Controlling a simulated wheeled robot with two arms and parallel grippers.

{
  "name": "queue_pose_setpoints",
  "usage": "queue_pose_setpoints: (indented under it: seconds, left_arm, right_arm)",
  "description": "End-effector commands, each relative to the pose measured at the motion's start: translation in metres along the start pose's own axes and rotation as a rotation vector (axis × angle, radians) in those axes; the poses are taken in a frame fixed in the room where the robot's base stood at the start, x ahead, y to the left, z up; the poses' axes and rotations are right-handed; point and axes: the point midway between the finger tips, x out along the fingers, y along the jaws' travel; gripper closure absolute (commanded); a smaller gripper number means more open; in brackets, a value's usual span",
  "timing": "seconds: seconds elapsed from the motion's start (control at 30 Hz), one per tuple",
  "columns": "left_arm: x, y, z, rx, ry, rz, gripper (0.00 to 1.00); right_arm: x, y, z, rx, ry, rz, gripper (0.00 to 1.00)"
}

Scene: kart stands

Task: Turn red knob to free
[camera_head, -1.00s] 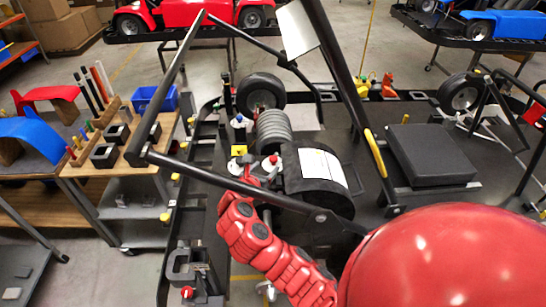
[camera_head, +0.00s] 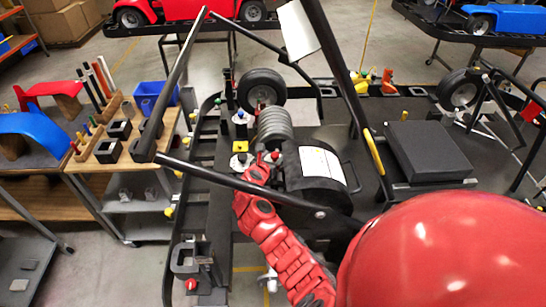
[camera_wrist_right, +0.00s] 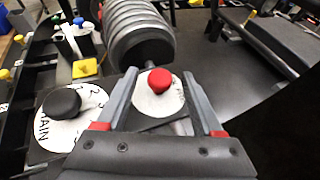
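The red knob (camera_wrist_right: 160,80) sits on a white round dial (camera_wrist_right: 157,101) in the right wrist view. It also shows small in the head view (camera_head: 275,155), beside my gripper. My right gripper (camera_wrist_right: 160,73) is open, with one finger on each side of the red knob in the picture. A gap shows between each finger and the knob, and the height of the fingertips against it is hard to tell. In the head view my right gripper (camera_head: 262,168) is by the dials, partly hidden by a black bar. The dial's lettering is mostly unreadable. My left gripper is not in view.
A black knob (camera_wrist_right: 62,103) on a white dial marked MAIN lies just left of my right gripper. A yellow block (camera_wrist_right: 85,68) and a grey ribbed cylinder (camera_wrist_right: 135,32) stand beyond. Black frame bars (camera_head: 240,188) cross over my arm. A black drum (camera_head: 318,195) sits to the right.

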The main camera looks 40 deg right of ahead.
Motion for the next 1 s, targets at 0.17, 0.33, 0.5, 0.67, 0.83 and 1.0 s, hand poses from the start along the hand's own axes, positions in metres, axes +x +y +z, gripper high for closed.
queue_pose_setpoints:
  seconds: [0.17,0.33,0.5,0.67,0.83,1.0]
  left_arm:
    - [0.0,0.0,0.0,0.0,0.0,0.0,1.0]
    - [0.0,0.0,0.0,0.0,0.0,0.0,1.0]
    - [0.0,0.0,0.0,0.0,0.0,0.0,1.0]
    - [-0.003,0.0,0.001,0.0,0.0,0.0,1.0]
    - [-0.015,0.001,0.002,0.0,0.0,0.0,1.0]
    - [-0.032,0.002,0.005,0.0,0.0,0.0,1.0]
  right_arm:
    - [0.0,0.0,0.0,0.0,0.0,0.0,0.64]
    - [0.0,0.0,0.0,0.0,0.0,0.0,0.94]
    - [0.0,0.0,0.0,0.0,0.0,0.0,1.0]
    - [0.0,0.001,-0.001,0.005,0.001,-0.012,1.0]
    - [0.001,0.004,-0.003,0.026,0.0,-0.058,1.0]
    - [0.001,0.006,-0.005,0.066,0.001,-0.152,1.0]
